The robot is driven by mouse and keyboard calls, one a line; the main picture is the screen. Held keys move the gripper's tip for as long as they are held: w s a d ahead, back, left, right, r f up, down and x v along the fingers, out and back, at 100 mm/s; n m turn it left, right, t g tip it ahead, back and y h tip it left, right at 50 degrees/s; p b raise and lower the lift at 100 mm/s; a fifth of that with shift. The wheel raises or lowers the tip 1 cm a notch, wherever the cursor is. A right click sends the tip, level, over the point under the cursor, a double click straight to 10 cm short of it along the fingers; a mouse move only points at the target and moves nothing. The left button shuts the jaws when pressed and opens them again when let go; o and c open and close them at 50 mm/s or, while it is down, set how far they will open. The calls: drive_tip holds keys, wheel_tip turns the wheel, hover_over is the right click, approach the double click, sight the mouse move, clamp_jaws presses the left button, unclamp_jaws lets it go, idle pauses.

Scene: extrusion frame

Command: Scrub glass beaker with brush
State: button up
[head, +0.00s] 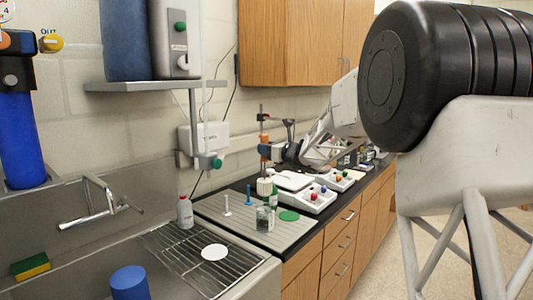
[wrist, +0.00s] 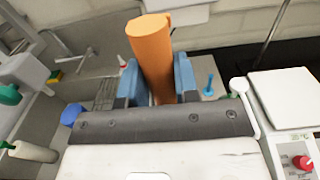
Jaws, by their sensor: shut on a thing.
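My gripper (head: 268,152) is in the middle of the head view, above the counter. Its blue fingers (wrist: 156,82) are shut on an orange cylinder (wrist: 151,50), which looks like a brush handle; it stands upright in the head view (head: 265,141). A white part below it may be the bristles, but it is too small to be sure. A small clear glass vessel (head: 264,219), probably the beaker, stands on the grey ribbed mat in the head view, below and apart from the gripper. I cannot make out the beaker in the wrist view.
A green bottle (head: 273,196) and green disc (head: 289,216) are close to the glass. A white balance (head: 306,198) stands to the right. White (head: 226,204) and blue (head: 248,194) small stands and a white bottle (head: 185,212) are left. The sink has a rack (head: 180,252).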

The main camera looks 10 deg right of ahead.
sight(268, 179)
drive_tip(key=shift+f, duration=0.15)
drive_tip(key=shift+f, duration=3.85)
drive_tip(key=shift+a, duration=0.1)
drive_tip(key=shift+w+a, duration=0.25)
drive_tip(key=shift+w, duration=0.05)
drive_tip(key=shift+f, duration=2)
